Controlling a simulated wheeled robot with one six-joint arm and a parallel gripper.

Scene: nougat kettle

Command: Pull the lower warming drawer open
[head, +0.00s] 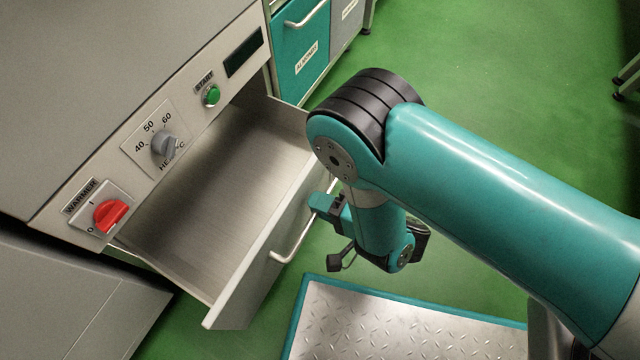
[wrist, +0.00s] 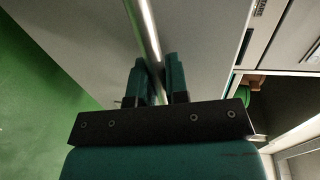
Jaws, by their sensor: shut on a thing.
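The warming drawer (head: 232,305) stands pulled well out from under the control panel in the head view. Its bare metal inside shows and looks empty. The drawer's bar handle (head: 285,250) runs along its front face, partly hidden by my arm. In the wrist view the handle (wrist: 143,30) passes between the two teal fingers of my gripper (wrist: 158,82), which are shut on it. In the head view my gripper (head: 324,204) is at the far part of the handle, its fingertips mostly hidden.
The control panel above the drawer has a red warmer switch (head: 109,215), a grey dial (head: 164,145) and a green start button (head: 211,95). A teal-edged metal plate (head: 390,325) lies on the floor in front. A teal cabinet (head: 300,50) stands beyond.

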